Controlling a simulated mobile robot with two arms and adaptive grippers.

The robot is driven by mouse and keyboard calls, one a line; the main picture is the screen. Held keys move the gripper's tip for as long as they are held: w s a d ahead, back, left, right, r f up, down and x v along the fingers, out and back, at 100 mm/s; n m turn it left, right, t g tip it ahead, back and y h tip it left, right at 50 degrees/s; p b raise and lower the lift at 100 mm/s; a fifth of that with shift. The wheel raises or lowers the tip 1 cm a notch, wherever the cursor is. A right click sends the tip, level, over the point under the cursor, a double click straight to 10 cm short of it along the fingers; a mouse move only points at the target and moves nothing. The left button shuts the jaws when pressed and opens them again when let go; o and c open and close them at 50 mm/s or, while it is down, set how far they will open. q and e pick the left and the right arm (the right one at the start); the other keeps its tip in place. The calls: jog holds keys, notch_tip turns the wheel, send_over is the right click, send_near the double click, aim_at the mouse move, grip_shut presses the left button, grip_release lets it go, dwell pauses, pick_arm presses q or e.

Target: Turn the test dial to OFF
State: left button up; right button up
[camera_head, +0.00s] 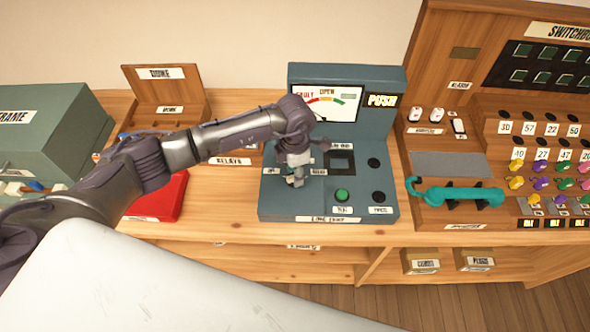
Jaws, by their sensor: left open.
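The blue-grey test box (300,207) stands on the wooden bench, with a meter (325,105) marked FAULT and OPEN on its upright back. My left gripper (296,180) points down over the left part of the box's sloped front, beside small white labels. It is open. The test dial is mostly hidden under the gripper, so I cannot tell its setting or whether the fingers touch it. A green button (342,195) sits to the right of the gripper. My right gripper is not in view.
To the right stands the switchboard (480,90) with a teal handset (460,194) and coloured plugs. To the left are a red box (158,200), a wooden relays box (235,157) and a green cabinet (42,130). Bare bench (225,230) lies in front of the test box.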

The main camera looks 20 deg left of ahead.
pick_arm(q)
jog(key=shift+f, duration=0.35)
grip_shut()
